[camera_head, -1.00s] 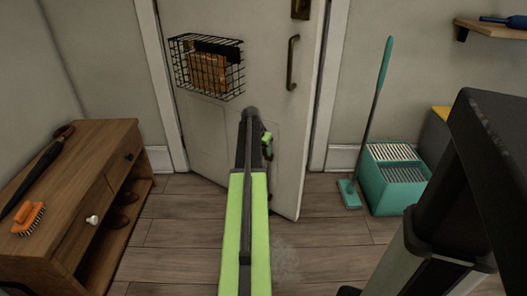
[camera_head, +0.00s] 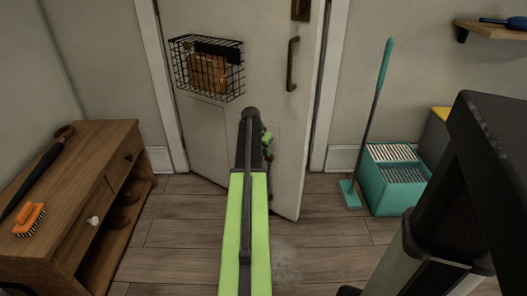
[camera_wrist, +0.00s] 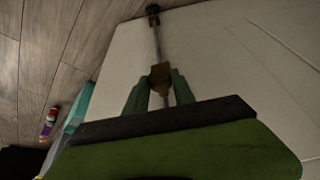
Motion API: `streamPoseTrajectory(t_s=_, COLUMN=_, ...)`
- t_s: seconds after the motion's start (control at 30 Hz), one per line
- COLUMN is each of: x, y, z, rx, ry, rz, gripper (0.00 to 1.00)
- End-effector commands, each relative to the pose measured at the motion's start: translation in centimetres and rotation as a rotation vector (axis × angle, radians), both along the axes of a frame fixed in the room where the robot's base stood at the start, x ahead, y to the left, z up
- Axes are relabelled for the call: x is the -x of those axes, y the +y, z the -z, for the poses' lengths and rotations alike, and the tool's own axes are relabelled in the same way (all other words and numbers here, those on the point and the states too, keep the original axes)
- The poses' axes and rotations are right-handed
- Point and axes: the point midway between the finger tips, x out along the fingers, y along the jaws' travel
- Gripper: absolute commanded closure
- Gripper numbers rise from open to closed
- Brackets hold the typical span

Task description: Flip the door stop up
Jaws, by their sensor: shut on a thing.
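The door stop is on the lower part of the white door (camera_head: 290,140). In the wrist view it has a brass-coloured block (camera_wrist: 160,72), a thin grey rod (camera_wrist: 157,40) and a black tip (camera_wrist: 152,9) close to the door's bottom edge by the floor. My gripper (camera_wrist: 160,88) has its two green fingers on either side of the brass-coloured block and is shut on it. In the head view my arm hides most of the gripper (camera_head: 268,145) and the door stop, so the stop's angle is hard to tell there.
A wire basket (camera_head: 240,70) and a handle (camera_head: 291,65) are on the door above my gripper. A wooden cabinet (camera_head: 100,150) stands at left. A teal bucket (camera_head: 385,190) and a mop (camera_head: 374,110) stand at right. The wooden floor (camera_head: 180,235) in front is clear.

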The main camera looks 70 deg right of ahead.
Motion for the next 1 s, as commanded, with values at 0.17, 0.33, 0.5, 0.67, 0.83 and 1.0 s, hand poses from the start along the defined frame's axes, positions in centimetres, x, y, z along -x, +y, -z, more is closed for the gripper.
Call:
streamPoseTrajectory(t_s=0.17, x=0.2, y=0.0, z=-3.0, rx=-0.002, ry=0.002, rz=0.001, gripper=1.00)
streamPoseTrajectory(t_s=0.33, x=0.2, y=0.0, z=-2.8, rx=0.000, ry=0.003, rz=0.001, gripper=1.00)
streamPoseTrajectory(t_s=0.5, x=0.1, y=-0.1, z=-2.8, rx=0.001, ry=0.003, rz=0.001, gripper=0.66)
streamPoseTrajectory(t_s=0.67, x=0.1, y=0.0, z=-2.8, rx=0.001, ry=0.002, rz=0.001, gripper=0.47)
streamPoseTrajectory(t_s=0.83, x=0.0, y=0.0, z=-2.8, rx=0.001, ry=0.001, rz=0.000, gripper=0.47)
streamPoseTrajectory(t_s=1.0, x=0.0, y=0.1, z=-3.1, rx=0.000, ry=0.001, rz=-0.001, gripper=0.47)
